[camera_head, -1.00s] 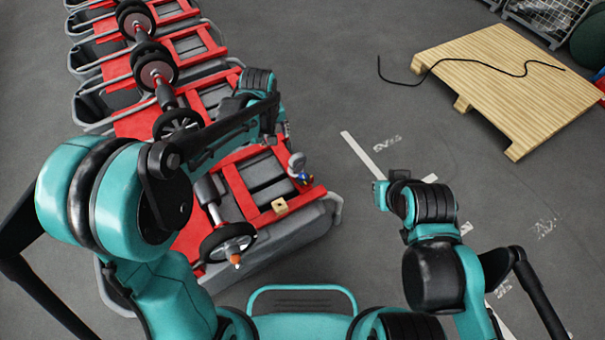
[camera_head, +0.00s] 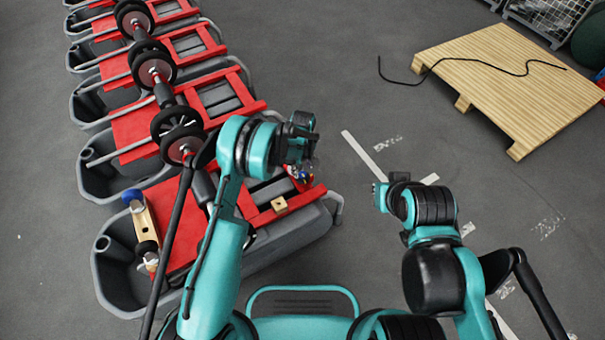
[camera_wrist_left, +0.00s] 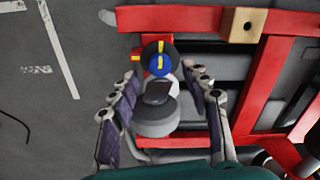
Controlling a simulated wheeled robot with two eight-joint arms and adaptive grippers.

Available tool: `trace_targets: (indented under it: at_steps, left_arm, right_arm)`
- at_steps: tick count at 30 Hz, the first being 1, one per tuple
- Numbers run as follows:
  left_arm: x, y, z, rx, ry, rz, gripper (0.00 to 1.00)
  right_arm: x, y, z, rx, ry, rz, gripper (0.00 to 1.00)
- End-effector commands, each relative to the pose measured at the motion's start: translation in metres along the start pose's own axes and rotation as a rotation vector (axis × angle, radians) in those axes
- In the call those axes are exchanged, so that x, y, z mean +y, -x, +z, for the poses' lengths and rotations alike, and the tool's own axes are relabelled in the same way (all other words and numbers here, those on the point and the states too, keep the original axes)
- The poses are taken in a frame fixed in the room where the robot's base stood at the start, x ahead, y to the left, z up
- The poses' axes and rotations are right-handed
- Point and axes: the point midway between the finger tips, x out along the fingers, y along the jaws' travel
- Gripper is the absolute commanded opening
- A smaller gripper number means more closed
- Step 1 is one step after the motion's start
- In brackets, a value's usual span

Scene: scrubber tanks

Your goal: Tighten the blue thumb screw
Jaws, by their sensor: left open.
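The blue thumb screw (camera_wrist_left: 159,65) shows in the left wrist view, with a yellow mark across it and a dark round part behind it. It sits at the end of the red frame (camera_wrist_left: 188,18) of the nearest tank. A grey rounded knob (camera_wrist_left: 156,121) lies below it in that view. My left gripper (camera_wrist_left: 166,84) is open, its fingers on either side of the knob and pointing toward the screw. I cannot tell whether they touch anything. In the head view the left gripper (camera_head: 304,155) is over the tank's right end and partly hides the screw's area. My right gripper (camera_head: 379,195) is apart, over the floor.
Several grey scrubber tanks (camera_head: 215,280) with red frames stand in a row at left. A small wooden block (camera_head: 279,204) sits on the nearest frame. A blue-ended part (camera_head: 132,197) lies at left. A wooden pallet (camera_head: 510,80) with a black cable lies back right.

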Motion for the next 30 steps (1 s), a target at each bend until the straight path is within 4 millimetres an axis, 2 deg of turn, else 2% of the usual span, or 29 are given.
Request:
trace_targets:
  at_steps: [1,6,16,17,21,22,30]
  left_arm:
    - [0.0,-0.011,0.0,0.0,0.0,0.0,0.47]
    - [0.0,-0.028,0.0,0.0,0.0,0.0,0.47]
    - [0.0,-0.031,0.0,0.0,-0.001,0.001,0.47]
    - [0.0,-0.031,0.0,0.0,-0.001,0.001,0.42]
    - [0.0,-0.031,0.0,0.0,-0.001,0.001,0.05]
    - [0.0,-0.031,0.0,0.0,-0.001,0.001,0.0]
    - [0.0,-0.031,0.0,0.0,-0.012,0.001,0.0]
  right_arm:
    - [0.0,-0.005,0.004,0.0,0.0,0.0,0.0]
    - [0.0,-0.01,0.007,0.0,0.0,0.0,0.0]
    - [0.0,-0.011,0.007,0.0,0.0,0.0,0.0]
    - [0.0,-0.011,0.007,0.0,0.0,0.0,0.0]
    - [0.0,-0.011,0.007,0.0,0.0,0.0,0.0]
    - [0.0,-0.011,0.007,0.0,0.0,0.0,0.0]
    - [0.0,-0.011,0.008,0.0,0.0,0.0,0.0]
